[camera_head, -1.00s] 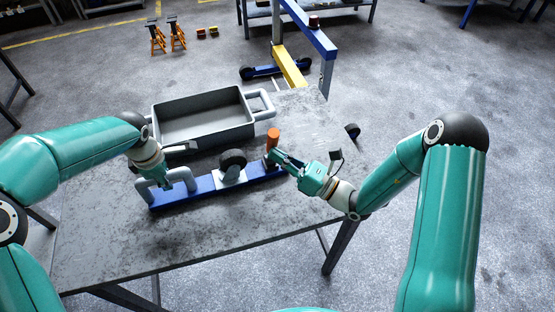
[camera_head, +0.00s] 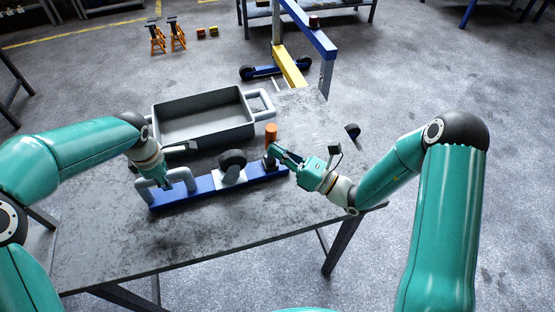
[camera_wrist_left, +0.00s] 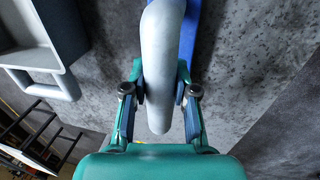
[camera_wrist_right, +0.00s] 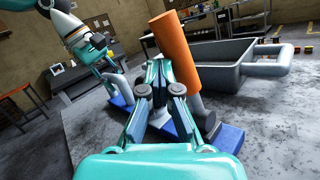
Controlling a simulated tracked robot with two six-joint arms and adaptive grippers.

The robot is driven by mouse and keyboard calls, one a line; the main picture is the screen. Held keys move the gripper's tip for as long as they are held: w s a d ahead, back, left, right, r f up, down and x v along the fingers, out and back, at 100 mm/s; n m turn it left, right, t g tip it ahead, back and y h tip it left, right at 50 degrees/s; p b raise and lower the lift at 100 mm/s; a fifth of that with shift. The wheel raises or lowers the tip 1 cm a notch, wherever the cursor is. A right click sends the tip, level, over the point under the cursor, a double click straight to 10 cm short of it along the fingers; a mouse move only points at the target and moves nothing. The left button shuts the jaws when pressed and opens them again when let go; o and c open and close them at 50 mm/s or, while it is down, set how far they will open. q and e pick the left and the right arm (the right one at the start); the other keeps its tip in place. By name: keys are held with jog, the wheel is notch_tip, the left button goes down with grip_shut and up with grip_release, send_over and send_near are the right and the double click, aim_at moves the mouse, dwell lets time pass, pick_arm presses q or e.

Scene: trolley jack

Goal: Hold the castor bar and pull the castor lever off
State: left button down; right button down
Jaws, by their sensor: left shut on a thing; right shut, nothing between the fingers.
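The castor bar (camera_head: 206,186) is a blue bar lying on the table, with a grey looped handle (camera_head: 188,176) at its left end. My left gripper (camera_head: 163,184) is shut on this handle; the left wrist view shows the grey tube (camera_wrist_left: 160,60) between its fingers. The castor lever (camera_head: 270,134) has an orange grip and a grey lower part, standing at the bar's right end. My right gripper (camera_head: 275,150) is shut and empty beside the lever. In the right wrist view the lever (camera_wrist_right: 176,52) leans behind its fingers; I cannot tell whether they touch it.
A black castor wheel (camera_head: 232,159) sits mid-bar. A grey tray (camera_head: 203,136) with loop handles stands behind the bar. The table's front part (camera_head: 170,245) is clear. A yellow and blue jack frame (camera_head: 290,66) stands beyond the table.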

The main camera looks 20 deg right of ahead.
jog(key=shift+w+r, duration=0.35)
jog(key=shift+w, duration=0.3)
jog(key=shift+w+r, duration=0.35)
jog(key=shift+w, duration=0.25)
dwell(1.1)
jog(key=shift+s, duration=0.1)
jog(key=s+f, duration=0.4)
jog(key=s, duration=0.3)
jog(key=shift+s+a+f, duration=0.2)
jog(key=shift+s+f, duration=0.05)
jog(key=shift+s, duration=0.15)
dwell(0.9)
jog(key=shift+s+a+f, duration=0.1)
jog(key=shift+s+f, duration=0.3)
jog(key=shift+s, duration=0.3)
jog(key=shift+s+f, duration=0.45)
jog(key=shift+s, duration=0.3)
jog(key=shift+s+a+f, duration=0.1)
jog(key=shift+s+f, duration=0.3)
jog(key=shift+s, duration=0.3)
pick_arm(q)
jog(key=c, duration=0.8)
grip_release()
jog(key=shift+c, duration=0.2)
jog(key=shift+r, duration=0.1)
